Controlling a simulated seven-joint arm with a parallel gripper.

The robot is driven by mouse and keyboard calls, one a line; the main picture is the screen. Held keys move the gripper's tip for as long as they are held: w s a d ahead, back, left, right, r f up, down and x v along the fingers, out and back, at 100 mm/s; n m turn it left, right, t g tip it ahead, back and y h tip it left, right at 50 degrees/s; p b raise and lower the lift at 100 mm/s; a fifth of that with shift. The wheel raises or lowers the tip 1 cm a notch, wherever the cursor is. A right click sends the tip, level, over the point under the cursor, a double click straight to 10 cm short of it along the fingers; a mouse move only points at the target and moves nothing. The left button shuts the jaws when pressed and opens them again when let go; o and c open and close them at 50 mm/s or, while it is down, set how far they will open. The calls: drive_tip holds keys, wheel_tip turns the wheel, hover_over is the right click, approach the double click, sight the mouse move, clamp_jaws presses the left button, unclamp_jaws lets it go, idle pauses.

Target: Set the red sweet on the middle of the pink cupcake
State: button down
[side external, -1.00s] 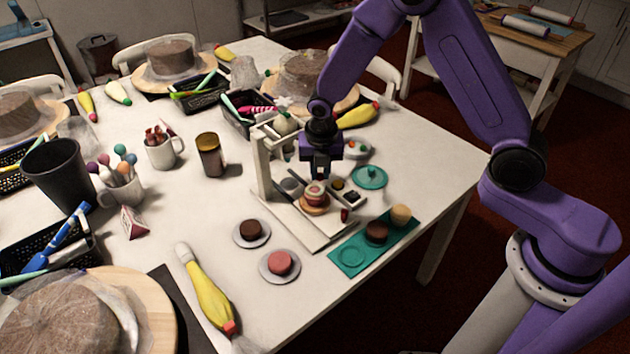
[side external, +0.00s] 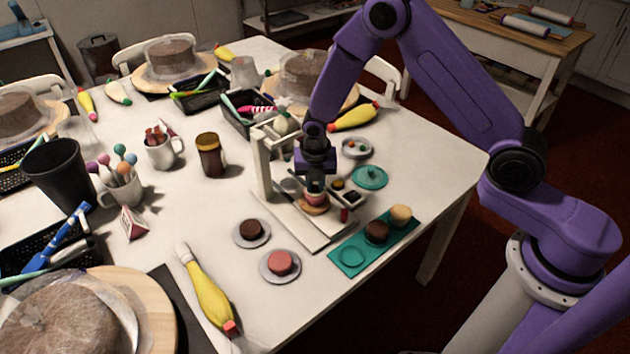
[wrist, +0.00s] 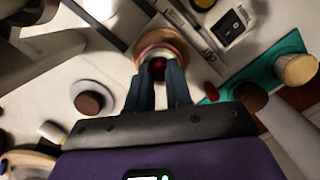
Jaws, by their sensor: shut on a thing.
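The pink cupcake (side external: 314,199) stands on a round tan-orange base on the small white stand. In the wrist view its pink rim and pale top (wrist: 160,48) show past my fingertips. My gripper (side external: 315,186) points straight down over the cupcake. Its fingers are shut on the red sweet (wrist: 158,68), which shows as a dark red ball between the tips in the wrist view. The sweet appears over the cupcake's pale top, slightly toward my gripper side in that view. Whether it touches the top cannot be told. The fingers hide the sweet in the side view.
The stand's white upright (side external: 263,170) rises close left of my gripper. A teal mat (side external: 351,257) with brown and tan cakes lies to the right. Two plates hold a brown cake (side external: 251,229) and a pink-red cake (side external: 280,262) in front. A teal lid (side external: 370,177) lies behind.

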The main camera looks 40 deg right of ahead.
drive_tip(key=c, duration=1)
unclamp_jaws()
drive_tip(key=shift+c, duration=0.2)
wheel_tip(320, 180, up, 12)
drive_tip(key=s+a, duration=0.1)
drive_tip(key=shift+s, duration=0.25)
drive_tip(key=shift+a+r, duration=0.1)
drive_tip(key=shift+r, duration=0.05)
drive_tip(key=s+d+r+m, duration=0.2)
drive_tip(key=s+m, duration=0.3)
drive_tip(key=s, duration=0.5)
drive_tip(key=s+d+r+m+y, duration=0.1)
drive_tip(key=s+r+m, duration=0.3)
drive_tip(key=s, duration=0.7)
drive_tip(key=s+d+r+m+g, duration=0.1)
drive_tip(key=s+d+r+m, duration=0.2)
drive_tip(key=s+m, duration=0.4)
drive_tip(key=s, duration=0.4)
drive_tip(key=shift+s+d, duration=0.2)
drive_tip(key=shift+d, duration=0.1)
